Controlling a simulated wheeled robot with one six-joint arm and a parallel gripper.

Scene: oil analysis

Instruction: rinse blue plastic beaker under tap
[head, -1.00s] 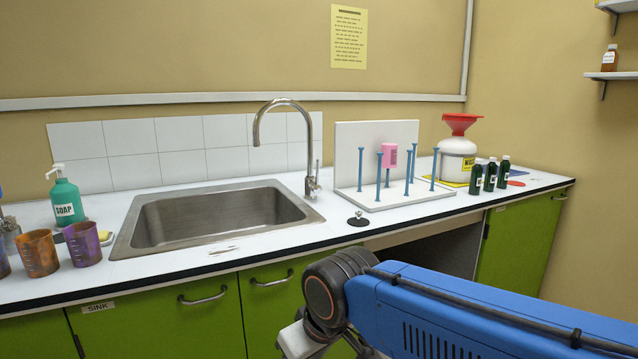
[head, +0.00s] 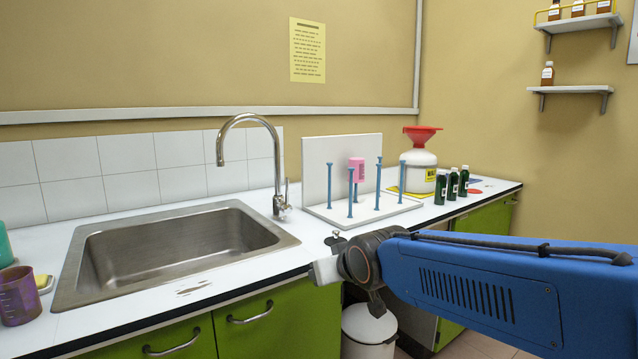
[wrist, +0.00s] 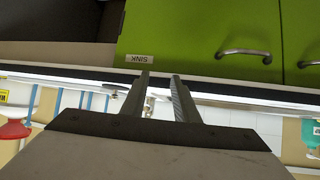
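No blue beaker shows clearly in the current views. A purple beaker (head: 20,296) stands on the counter at the far left of the head view, cut by the frame edge. A pink beaker (head: 357,168) hangs upside down on a drying rack (head: 365,215) with blue pegs. The tap (head: 281,203) arches over the empty steel sink (head: 200,288); no water is visible. My gripper (wrist: 160,77) is open and empty in the wrist view, in front of the green cupboard by the SINK label. In the head view its fingers are not clearly seen.
Soap bottle (head: 5,246) and yellow sponge (head: 42,281) are at the left edge. A white waste container (head: 419,172) with red funnel and several dark bottles (head: 452,185) stand at the right. A white bin (head: 368,328) is below the counter. The front counter strip is mostly clear.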

